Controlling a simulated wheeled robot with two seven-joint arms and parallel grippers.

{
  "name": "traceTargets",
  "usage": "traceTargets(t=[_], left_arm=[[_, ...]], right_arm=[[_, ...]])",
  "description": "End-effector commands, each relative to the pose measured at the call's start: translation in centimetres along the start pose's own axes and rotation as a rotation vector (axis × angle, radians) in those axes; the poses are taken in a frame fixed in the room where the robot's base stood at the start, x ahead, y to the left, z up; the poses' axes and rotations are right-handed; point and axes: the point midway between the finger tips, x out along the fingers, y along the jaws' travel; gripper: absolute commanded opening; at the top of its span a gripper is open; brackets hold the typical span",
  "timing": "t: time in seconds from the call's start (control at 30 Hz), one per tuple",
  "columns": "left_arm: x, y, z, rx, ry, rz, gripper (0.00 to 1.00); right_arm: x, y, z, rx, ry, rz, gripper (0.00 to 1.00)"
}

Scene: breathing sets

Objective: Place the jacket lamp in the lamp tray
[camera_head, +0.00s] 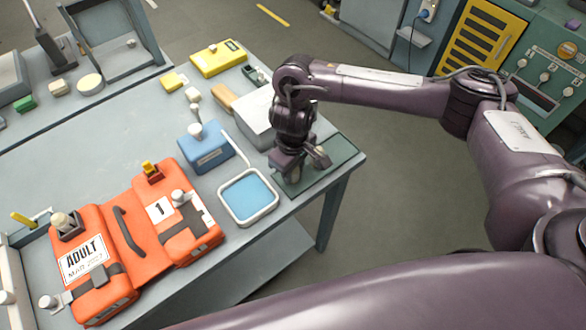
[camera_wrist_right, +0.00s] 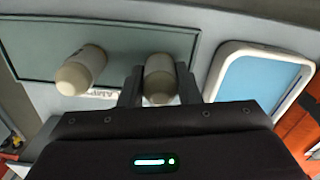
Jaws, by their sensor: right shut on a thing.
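My right gripper (camera_head: 292,172) is at the table's right corner, pointing down over a flat dark green tray (camera_head: 338,160). In the wrist view it (camera_wrist_right: 159,90) is shut on a pale, round-ended lamp (camera_wrist_right: 160,78), which it mostly hides in the head view. I cannot tell whether the lamp touches the green tray (camera_wrist_right: 35,50). A second pale lamp (camera_wrist_right: 82,70) is beside it over the tray, apart from the fingers. A small label at the tray's edge is too blurred to read fully. My left gripper is out of view.
A white-rimmed tray with a blue inside (camera_head: 248,197) lies just left of the gripper. A blue box (camera_head: 205,147) and a white block (camera_head: 258,115) stand behind. Floor is free right of the table.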

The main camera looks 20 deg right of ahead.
Motion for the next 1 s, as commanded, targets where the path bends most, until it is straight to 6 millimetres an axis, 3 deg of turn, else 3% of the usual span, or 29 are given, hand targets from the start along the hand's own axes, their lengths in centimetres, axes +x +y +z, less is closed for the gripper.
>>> traceTargets(t=[0.23,0.27,0.4,0.73,1.0], left_arm=[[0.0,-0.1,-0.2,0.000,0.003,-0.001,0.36],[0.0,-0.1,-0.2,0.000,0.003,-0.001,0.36],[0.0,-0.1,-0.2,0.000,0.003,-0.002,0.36],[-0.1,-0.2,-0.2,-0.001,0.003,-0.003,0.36],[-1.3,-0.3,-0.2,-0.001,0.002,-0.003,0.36]], right_arm=[[0.3,0.0,0.0,0.001,-0.001,-0.001,0.06],[0.2,0.0,0.0,0.001,0.000,0.000,0.34],[0.2,0.0,0.0,0.000,0.000,0.000,0.52],[-0.1,0.0,0.0,0.000,0.001,0.000,0.52],[-4.7,0.1,-0.2,-0.002,0.006,0.004,0.52]])
